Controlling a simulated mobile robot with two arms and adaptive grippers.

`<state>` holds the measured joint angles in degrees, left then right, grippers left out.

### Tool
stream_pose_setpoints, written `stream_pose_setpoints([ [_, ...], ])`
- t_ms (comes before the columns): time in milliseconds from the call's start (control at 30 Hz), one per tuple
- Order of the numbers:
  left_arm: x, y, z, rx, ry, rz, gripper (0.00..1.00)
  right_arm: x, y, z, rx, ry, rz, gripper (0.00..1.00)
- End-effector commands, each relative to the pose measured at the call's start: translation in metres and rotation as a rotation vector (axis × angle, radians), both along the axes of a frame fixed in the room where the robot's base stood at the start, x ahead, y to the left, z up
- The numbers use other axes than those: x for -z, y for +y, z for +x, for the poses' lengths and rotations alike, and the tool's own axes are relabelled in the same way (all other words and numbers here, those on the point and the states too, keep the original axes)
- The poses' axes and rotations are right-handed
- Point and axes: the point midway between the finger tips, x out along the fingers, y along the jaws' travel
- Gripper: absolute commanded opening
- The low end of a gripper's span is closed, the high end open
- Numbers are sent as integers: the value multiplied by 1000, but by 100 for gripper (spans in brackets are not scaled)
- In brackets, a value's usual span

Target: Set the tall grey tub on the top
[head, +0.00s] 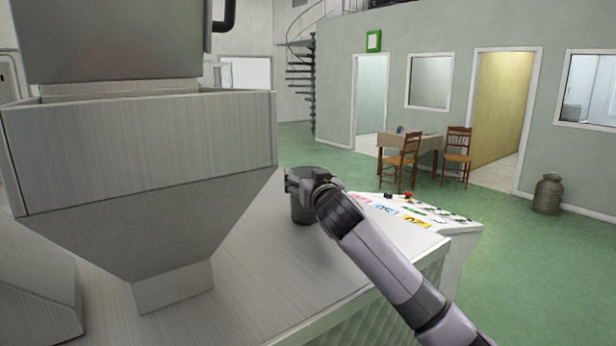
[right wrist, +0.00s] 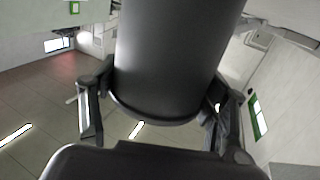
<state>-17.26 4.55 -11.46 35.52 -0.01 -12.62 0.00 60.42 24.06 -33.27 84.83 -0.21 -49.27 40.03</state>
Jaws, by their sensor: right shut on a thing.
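The tall grey tub (head: 302,212) is dark and upright in the head view, over the machine's pale metal top (head: 255,275). My right gripper (head: 306,184) is shut on it near its upper part and partly hides it. In the right wrist view the tub (right wrist: 175,60) fills the space between the two fingers (right wrist: 158,108). I cannot tell whether the tub's base touches the top or hangs just above it. My left gripper is not in view.
A large metal hopper (head: 140,140) stands left of the tub, narrowing down to the top. A control panel with coloured labels and buttons (head: 410,210) is to the right. Bare top lies in front of the tub. A table (head: 425,143), chairs and a metal can (head: 548,193) stand farther off.

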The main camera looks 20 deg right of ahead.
Motion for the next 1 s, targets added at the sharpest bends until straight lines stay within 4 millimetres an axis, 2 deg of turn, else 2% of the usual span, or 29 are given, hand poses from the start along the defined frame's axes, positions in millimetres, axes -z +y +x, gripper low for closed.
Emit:
stream_pose_setpoints([
  [167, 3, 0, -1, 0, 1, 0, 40, 4, 0, 0, 0, 0, 1, 7],
  [200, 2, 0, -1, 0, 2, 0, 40, 3, 0, 0, 0, 0, 0, 71],
  [467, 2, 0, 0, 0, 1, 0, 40, 3, 0, 0, 0, 0, 0, 88],
  [833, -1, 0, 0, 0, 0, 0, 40, -2, 0, 0, 0, -1, -1, 88],
  [1000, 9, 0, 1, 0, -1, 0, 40, 2, 1, -16, -2, -2, 0, 88],
])
